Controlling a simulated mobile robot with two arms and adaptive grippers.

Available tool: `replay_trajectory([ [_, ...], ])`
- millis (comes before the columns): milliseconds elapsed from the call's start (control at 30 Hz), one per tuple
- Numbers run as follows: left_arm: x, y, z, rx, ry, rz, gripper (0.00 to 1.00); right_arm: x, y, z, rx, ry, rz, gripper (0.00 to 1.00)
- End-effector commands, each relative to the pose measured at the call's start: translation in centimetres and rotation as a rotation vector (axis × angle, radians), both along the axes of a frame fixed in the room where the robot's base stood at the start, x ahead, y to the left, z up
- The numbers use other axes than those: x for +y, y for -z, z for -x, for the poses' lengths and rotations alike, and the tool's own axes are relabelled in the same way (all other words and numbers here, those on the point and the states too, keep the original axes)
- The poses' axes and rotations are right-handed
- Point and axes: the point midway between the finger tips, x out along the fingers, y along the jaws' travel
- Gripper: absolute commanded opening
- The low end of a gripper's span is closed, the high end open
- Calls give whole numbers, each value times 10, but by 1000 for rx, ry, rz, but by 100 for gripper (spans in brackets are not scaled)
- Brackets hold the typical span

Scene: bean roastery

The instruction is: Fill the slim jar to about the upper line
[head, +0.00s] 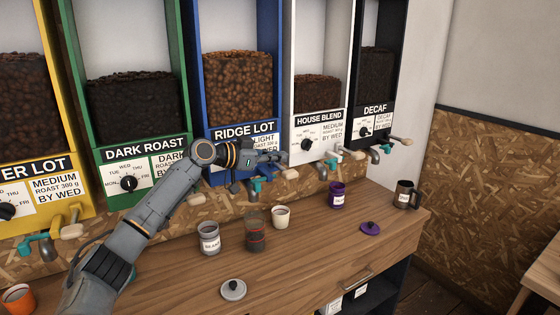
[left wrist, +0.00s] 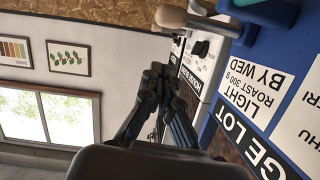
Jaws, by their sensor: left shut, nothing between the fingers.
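The slim jar appears to be the clear glass (head: 255,236) with a red line around it, standing on the wooden counter (head: 310,248). It has dark contents in its lower part; their exact level against the line is hard to tell. My left gripper (head: 278,157) is shut and empty, in front of the blue RIDGE LOT bin (head: 237,90), above and behind the jar. In the left wrist view its fingers (left wrist: 163,78) are together, near the bin labels. My right gripper is not visible.
A labelled grey jar (head: 209,241) and cream cup (head: 281,218) stand close beside the glass. A grey lid (head: 233,291), purple lid (head: 370,229), purple jar (head: 337,196), metal mug (head: 404,195) and orange cup (head: 18,298) also stand about. The counter's front right is clear.

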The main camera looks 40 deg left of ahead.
Motion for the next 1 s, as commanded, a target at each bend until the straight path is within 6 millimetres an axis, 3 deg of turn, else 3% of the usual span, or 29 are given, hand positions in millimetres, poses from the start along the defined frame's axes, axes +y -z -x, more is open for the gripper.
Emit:
replay_trajectory([
  [33, 2, 7, 9, 3, 1, -5, 0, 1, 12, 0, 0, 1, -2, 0],
  [400, 24, -9, 65, 4, 1, -1, 0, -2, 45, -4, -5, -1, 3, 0],
  [600, 27, -15, 74, 2, 3, 0, 0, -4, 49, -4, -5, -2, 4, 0],
  [1000, 27, -16, 75, 1, 3, 0, 0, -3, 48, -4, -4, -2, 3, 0],
])
